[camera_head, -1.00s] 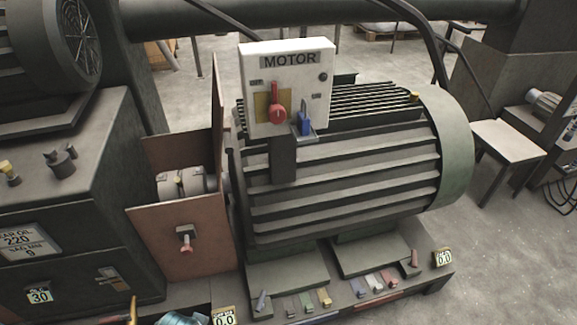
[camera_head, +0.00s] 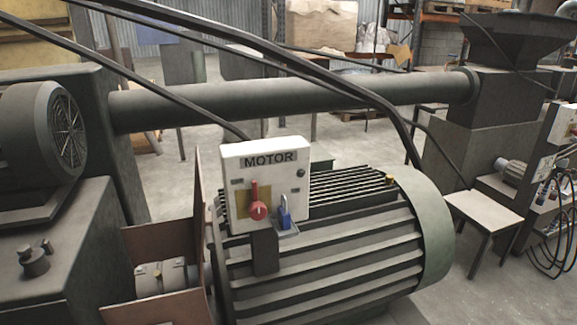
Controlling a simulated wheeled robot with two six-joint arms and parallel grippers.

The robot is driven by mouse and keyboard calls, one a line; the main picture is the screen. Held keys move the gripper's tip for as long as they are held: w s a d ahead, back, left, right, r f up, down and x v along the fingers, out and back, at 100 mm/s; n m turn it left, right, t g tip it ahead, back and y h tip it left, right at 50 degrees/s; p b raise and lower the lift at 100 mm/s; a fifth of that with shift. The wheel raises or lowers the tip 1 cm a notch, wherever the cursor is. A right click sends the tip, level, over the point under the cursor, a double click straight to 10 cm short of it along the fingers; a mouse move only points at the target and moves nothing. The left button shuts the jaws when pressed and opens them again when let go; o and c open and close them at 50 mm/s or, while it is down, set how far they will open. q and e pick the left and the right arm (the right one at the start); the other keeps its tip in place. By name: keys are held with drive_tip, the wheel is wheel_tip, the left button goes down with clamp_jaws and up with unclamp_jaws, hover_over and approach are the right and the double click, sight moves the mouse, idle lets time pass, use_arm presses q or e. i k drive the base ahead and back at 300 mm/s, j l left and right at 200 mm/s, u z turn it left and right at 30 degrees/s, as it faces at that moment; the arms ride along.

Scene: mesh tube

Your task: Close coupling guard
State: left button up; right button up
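The coupling guard is reddish-brown sheet metal between the gearbox and the motor. Its back panel (camera_head: 165,240) stands behind the coupling, and its front panel (camera_head: 155,307) is cut off by the bottom edge. A tall panel (camera_head: 200,185) stands upright beside the motor, seen nearly edge-on. The guard is open at the top, and the pale coupling (camera_head: 160,278) shows inside. The ribbed grey-green motor (camera_head: 330,255) is to the right. On it is a white MOTOR switch box (camera_head: 300,180) with a red handle (camera_head: 257,203) and a blue padlock-like piece (camera_head: 284,215). Neither gripper is in view.
The dark gearbox housing (camera_head: 45,250) stands at left, with a finned fan unit (camera_head: 45,130) above. A small table (camera_head: 482,212) and a hopper machine (camera_head: 480,130) stand at right. Open floor lies at lower right.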

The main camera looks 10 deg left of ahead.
sight(203, 221)
drive_tip(key=u, duration=1.25)
